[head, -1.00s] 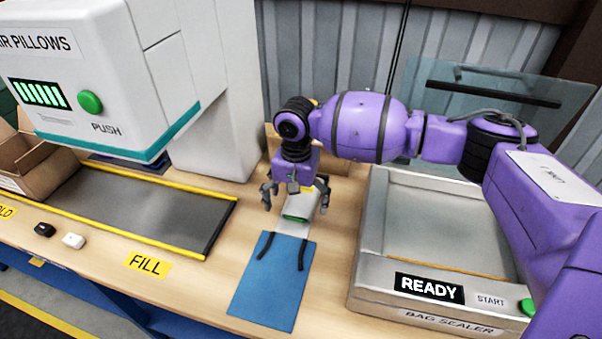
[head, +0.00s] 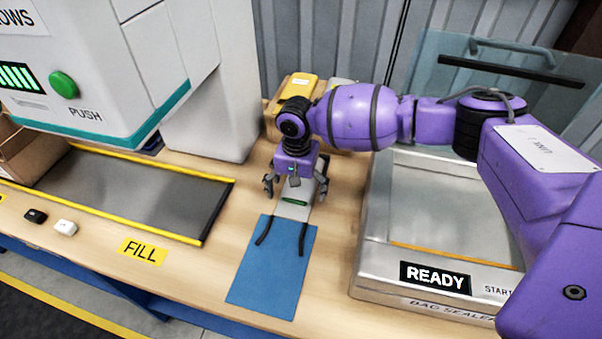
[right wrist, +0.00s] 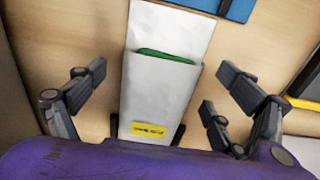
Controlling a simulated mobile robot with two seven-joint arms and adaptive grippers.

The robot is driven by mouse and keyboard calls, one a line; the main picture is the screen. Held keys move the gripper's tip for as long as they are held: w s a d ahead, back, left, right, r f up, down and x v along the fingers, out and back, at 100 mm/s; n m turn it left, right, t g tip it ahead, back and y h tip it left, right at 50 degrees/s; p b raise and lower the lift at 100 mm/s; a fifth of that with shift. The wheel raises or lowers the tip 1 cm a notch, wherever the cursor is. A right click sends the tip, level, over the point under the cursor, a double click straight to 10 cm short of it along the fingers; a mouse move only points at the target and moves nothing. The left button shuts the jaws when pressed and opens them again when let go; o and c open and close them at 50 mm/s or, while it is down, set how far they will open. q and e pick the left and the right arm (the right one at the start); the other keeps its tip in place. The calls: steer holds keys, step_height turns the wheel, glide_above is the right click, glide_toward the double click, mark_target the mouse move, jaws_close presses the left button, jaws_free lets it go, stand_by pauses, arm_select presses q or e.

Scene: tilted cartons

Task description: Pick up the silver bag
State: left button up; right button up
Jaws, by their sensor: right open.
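The silver bag (head: 292,210) lies on the wooden bench just behind the blue mat, partly hidden by my right gripper (head: 295,190) in the head view. In the right wrist view the bag (right wrist: 158,95) is a pale grey, long flat pouch with a green strip at its opening and a yellow label near the gripper. My right gripper (right wrist: 158,88) is open, pointing down, with its fingers on either side of the bag and gaps between them and its edges. The exact height above the bag is hard to tell. My left gripper is not in view.
The blue mat (head: 270,280) with two black straps lies in front. The bag sealer (head: 440,277) stands close on the right, a conveyor (head: 125,195) and white machine (head: 100,70) on the left. A yellow packet (head: 299,87) is behind my gripper.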

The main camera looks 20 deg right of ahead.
steer(key=shift+r, duration=0.1)
steer(key=c, duration=1.2)
